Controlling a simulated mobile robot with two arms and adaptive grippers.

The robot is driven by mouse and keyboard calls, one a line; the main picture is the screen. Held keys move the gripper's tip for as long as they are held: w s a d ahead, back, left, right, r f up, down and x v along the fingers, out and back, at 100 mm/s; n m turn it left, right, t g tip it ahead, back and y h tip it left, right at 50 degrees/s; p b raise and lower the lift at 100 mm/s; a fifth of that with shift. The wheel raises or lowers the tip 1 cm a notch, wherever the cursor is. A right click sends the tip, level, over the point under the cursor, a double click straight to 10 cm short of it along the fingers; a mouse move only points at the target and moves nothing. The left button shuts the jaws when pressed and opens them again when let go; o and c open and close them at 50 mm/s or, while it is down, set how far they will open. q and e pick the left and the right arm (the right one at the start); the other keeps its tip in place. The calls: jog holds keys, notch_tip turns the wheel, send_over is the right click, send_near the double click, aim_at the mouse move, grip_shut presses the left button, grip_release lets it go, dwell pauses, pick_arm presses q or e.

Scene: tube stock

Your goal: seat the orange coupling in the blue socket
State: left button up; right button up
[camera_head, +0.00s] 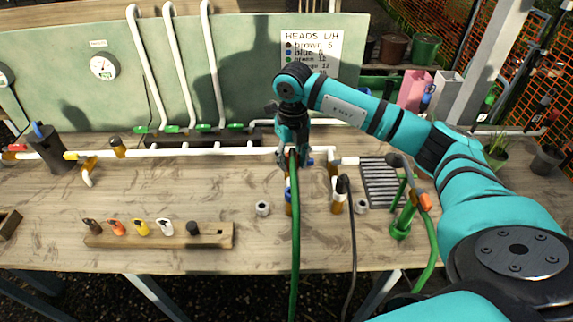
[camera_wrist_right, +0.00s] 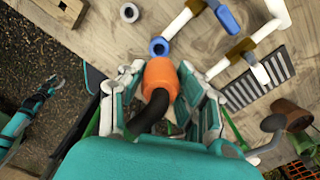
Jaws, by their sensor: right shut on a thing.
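The orange coupling (camera_wrist_right: 160,76), with a dark hose (camera_wrist_right: 152,112) at its back end, sits between the fingers of my right gripper (camera_wrist_right: 163,88), which is shut on it. The blue socket (camera_wrist_right: 159,47) is a ring just beyond the coupling's front end in the right wrist view; they look apart, but I cannot judge the distance. In the head view my right gripper (camera_head: 289,156) hangs over the bench near the white pipe; the coupling is not clear there. A teal arm end, apparently my left gripper (camera_wrist_right: 45,92), shows in the right wrist view; its fingers are unclear.
A green hose (camera_head: 295,235) crosses the bench below my right gripper. A white ring (camera_head: 262,208) stands to its left, and a dark hose (camera_head: 352,225) to its right. A wooden rack (camera_head: 160,240) of coloured heads is at front left. A dark grate (camera_head: 380,182) lies right.

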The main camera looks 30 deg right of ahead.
aim_at(291, 175)
notch_tip(291, 175, down, 2)
jog(key=shift+f+b, duration=0.15)
jog(key=shift+b, duration=0.5)
jog(key=shift+f, duration=0.4)
notch_tip(291, 175, down, 2)
jog(key=shift+a+f+b, duration=0.1)
jog(key=shift+b, duration=0.8)
jog(key=shift+f, duration=0.15)
pick_arm(q)
jog(key=shift+s+d+f+b, duration=0.15)
jog(key=shift+s+f, duration=0.1)
jog(key=shift+f, duration=0.45)
jog(key=shift+s+d+f+b, duration=0.1)
jog(key=shift+s+f, duration=0.1)
jog(key=shift+f, duration=0.45)
jog(key=shift+s+d+f+b, duration=0.15)
jog(key=shift+s+f, duration=0.1)
jog(key=shift+f, duration=0.45)
pick_arm(e)
jog(key=shift+f, duration=0.2)
pick_arm(q)
jog(key=shift+w+a+f+b, duration=0.15)
jog(key=shift+f+b, duration=0.35)
jog(key=shift+f, duration=0.05)
pick_arm(e)
jog(key=shift+f, duration=0.7)
